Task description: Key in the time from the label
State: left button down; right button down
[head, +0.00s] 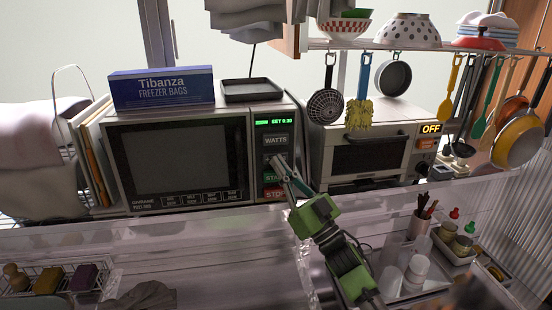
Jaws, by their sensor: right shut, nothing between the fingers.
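The microwave (118,170) stands on the counter left of centre, its dark door shut. Its control panel has a green-lit display (273,122) that seems to read "SET 0:30", though the first digit is hard to tell. Below it are a WATTS button (276,141), a green START button (271,177) and a red STOP button (273,193). My right gripper (279,163) is shut and empty, its tip at the panel between WATTS and START. It hides most of the button there; I cannot tell whether it touches. No food label with a time is readable. My left gripper is not in view.
A blue freezer bags box (163,88) and a dark tray (250,90) sit on the microwave. A toaster oven (370,155) showing OFF stands to the right. Utensils and pans hang above it. A clear ledge (180,222) runs in front; jars (415,270) stand lower right.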

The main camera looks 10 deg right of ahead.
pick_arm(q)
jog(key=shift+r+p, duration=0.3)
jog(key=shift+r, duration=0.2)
pick_arm(e)
jog(key=shift+s, duration=0.85)
